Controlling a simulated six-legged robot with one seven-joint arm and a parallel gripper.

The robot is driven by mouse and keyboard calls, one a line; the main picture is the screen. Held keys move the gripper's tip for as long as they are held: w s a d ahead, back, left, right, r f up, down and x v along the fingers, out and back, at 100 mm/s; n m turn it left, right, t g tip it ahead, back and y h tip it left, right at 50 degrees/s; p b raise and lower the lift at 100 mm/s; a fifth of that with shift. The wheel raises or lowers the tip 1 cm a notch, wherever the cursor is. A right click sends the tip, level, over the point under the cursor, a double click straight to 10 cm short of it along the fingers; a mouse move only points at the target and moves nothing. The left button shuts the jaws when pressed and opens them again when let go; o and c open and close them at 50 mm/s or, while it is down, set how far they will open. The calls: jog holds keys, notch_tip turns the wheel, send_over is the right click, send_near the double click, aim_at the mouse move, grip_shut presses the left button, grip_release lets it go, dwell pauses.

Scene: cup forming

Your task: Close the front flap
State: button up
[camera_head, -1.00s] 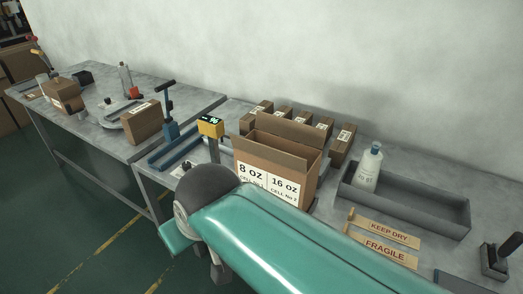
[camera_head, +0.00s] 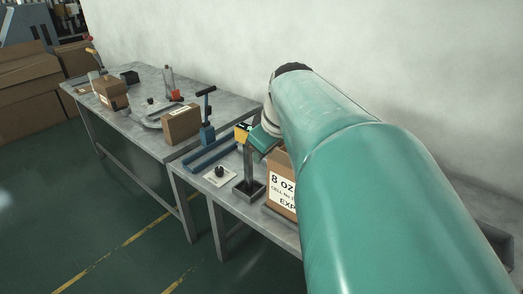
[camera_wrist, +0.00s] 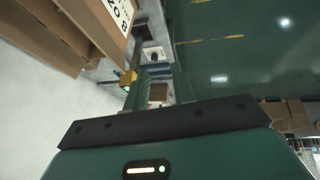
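The carton (camera_head: 283,185) stands on the near bench. In the head view only a strip of its labelled front, with "8 OZ", shows left of my arm. Its top and flaps are hidden there by my arm. In the wrist view the carton's label (camera_wrist: 121,14) is at the top, with brown cardboard panels (camera_wrist: 45,45) to the left; I cannot tell for sure which is the front flap. My gripper (camera_wrist: 165,122) shows as a dark bar on a green body, apart from the panels in that picture.
A yellow display (camera_head: 242,132) on a post stands left of the carton, close to my arm's end. A blue stand (camera_head: 207,130) and another carton (camera_head: 181,124) are farther left. A grey tray (camera_head: 497,243) shows at right. Floor is open left of the benches.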

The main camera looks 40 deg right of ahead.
jog(key=s+d+r, duration=0.3)
jog(key=s+d, duration=0.3)
jog(key=d, duration=0.3)
jog(key=shift+n+h, duration=0.3)
jog(key=shift+n, duration=0.1)
jog(key=x, duration=1.4)
jog(key=shift+s+d+f, duration=0.15)
jog(key=shift+s+d, duration=0.05)
jog(key=shift+s, duration=0.05)
jog(key=shift+c, duration=0.4)
grip_shut()
